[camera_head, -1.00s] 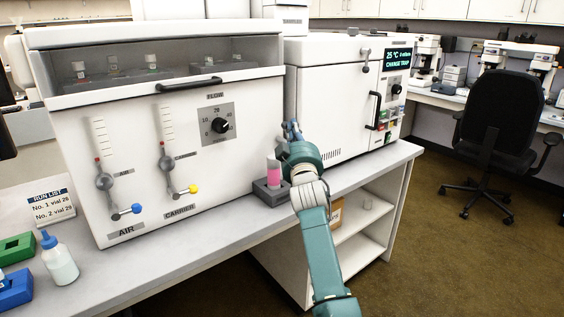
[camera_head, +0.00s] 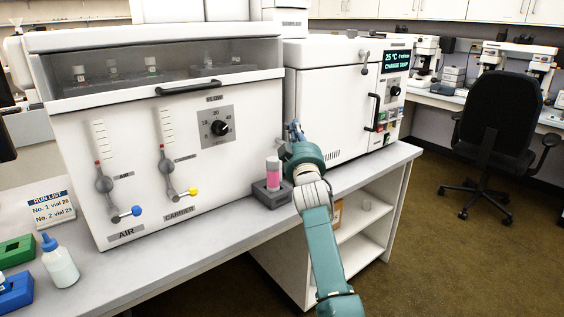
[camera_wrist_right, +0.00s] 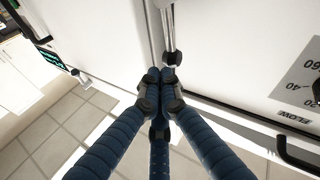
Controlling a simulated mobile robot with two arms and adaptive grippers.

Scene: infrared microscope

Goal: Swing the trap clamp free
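In the right wrist view a metal rod with a black end (camera_wrist_right: 172,58) lies against the white cabinet front, by the seam between the two housings. It looks like the trap clamp's lever, but I cannot be sure. My right gripper (camera_wrist_right: 160,74) has its blue fingers drawn together, tips just beside the black end. I see nothing clearly held between them, and contact is unclear. In the head view the right gripper (camera_head: 291,129) is at the seam and hides this part. The display (camera_head: 397,61) reads 25 °C and CHANGE TRAP. My left gripper is in neither view.
A pink vial (camera_head: 272,166) stands in a grey block (camera_head: 270,194) close beside my right wrist. The right cabinet has a black door handle (camera_head: 374,112) and an upper lever (camera_head: 365,57). Flow valves (camera_head: 128,212) are on the left cabinet. The bench front edge is below my wrist.

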